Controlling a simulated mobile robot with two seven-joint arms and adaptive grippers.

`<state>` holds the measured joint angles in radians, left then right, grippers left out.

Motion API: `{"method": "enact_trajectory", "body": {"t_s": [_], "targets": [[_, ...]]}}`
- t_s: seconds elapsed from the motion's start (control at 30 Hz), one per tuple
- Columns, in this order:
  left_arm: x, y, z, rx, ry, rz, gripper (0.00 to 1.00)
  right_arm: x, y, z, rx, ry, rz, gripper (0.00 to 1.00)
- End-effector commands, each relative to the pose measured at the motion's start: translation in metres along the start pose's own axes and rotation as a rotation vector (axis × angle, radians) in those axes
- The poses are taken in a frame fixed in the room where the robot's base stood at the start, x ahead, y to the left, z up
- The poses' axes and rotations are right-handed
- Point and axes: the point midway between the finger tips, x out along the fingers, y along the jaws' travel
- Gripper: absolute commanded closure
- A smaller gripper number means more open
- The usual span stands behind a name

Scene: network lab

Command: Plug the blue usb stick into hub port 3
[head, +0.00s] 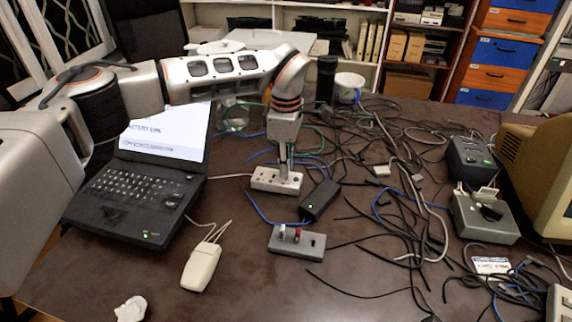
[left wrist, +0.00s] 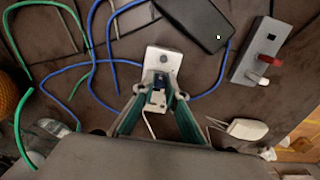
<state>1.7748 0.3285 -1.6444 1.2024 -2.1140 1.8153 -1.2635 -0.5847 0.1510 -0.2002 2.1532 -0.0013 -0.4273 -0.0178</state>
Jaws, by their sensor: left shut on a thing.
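My left gripper (head: 284,170) points down over a small white box (head: 262,184) on the table, its fingers shut on a small dark-blue piece. That piece appears to be the blue usb stick (left wrist: 158,83) in the left wrist view, mostly hidden between the fingers. I cannot tell whether it still touches the box. The grey hub (head: 284,248) lies in front of the box, to its right. A white and a red stick stand in the hub, and a dark empty slot (head: 312,243) shows at its right end. The hub also shows in the left wrist view (left wrist: 248,62). My right gripper is not in view.
A black adapter (head: 320,200) lies between box and hub, with a blue cable beside it. A laptop (head: 130,190) stands left, a white mouse-like device (head: 201,267) in front. Tangled cables cover the right of the table. The front middle is fairly clear.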

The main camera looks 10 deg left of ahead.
Motion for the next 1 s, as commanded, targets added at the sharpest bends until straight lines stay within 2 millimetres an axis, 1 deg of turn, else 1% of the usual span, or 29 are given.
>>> {"method": "enact_trajectory", "body": {"t_s": [0.57,0.6,0.63,0.67,1.0], "targets": [[0.0074,0.0,0.0,0.0,0.0,0.0,0.97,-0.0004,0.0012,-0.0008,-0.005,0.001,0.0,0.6],[0.0073,0.0001,0.0,0.0,0.0,0.0,0.8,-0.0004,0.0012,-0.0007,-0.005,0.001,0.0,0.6],[0.0074,0.0,0.0,0.0,0.0,0.0,0.72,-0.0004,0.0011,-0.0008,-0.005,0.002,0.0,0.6],[0.0074,0.0,0.0,0.0,0.0,0.0,0.68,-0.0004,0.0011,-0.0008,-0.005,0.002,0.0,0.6],[0.0062,0.0001,0.0,0.0,0.0,0.0,0.68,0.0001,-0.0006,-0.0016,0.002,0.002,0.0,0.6]]}}
